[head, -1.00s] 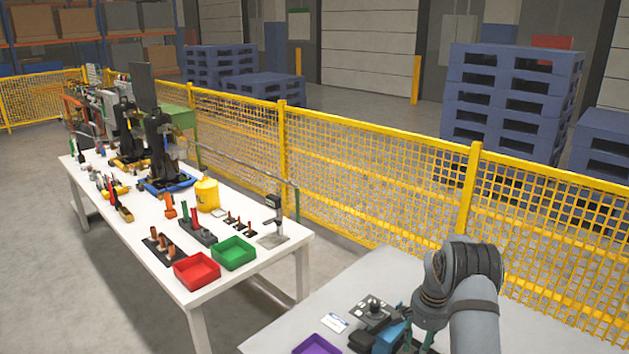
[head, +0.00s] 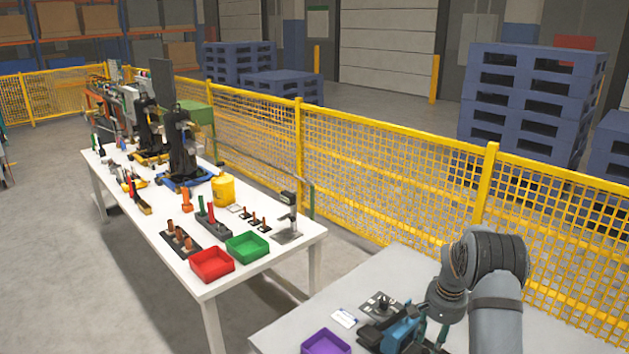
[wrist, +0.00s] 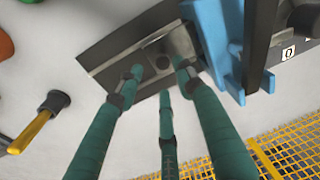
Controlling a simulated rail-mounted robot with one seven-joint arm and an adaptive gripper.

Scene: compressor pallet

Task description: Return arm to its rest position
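My gripper (head: 440,336) is low over the near grey table at the bottom right of the head view, partly hidden by my arm. In the wrist view, its three green fingers (wrist: 160,78) are spread apart with nothing visible held between them. Beyond the fingertips is a dark plate (wrist: 115,62) with a metal part on it. A blue tool (wrist: 213,35) is right beside the right finger, and I cannot tell if they touch. The blue tool also shows in the head view (head: 403,328), just left of my gripper.
The near grey table (head: 290,330) holds a purple tray (head: 326,343), a white card (head: 344,318) and a small dark plate (head: 379,304). A yellow mesh fence (head: 390,180) runs behind. A white table (head: 160,225) with red (head: 212,264) and green (head: 247,248) bins stands left.

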